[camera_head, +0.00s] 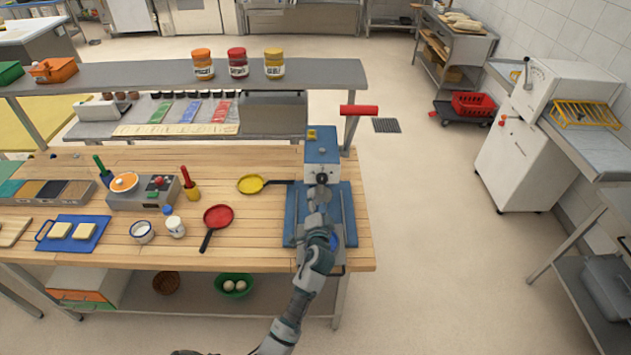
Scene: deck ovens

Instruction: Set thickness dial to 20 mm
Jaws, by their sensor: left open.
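A blue machine (318,152) with a blue bed (350,215) and a red-handled lever (358,110) stands at the right end of the wooden table. A small yellow part sits on its top. My left arm reaches up over the bed, and my left gripper (320,188) is open at the machine's lower front face. A dark round shape shows at the fingertips; I cannot tell whether it is the thickness dial or part of my gripper, nor whether they touch. No dial scale or number is readable. My right gripper is not in view.
A yellow pan (252,184) and a red pan (217,217) lie left of the machine. A blue board with bread slices (93,232) is at the left. Jars (238,63) stand on the shelf behind.

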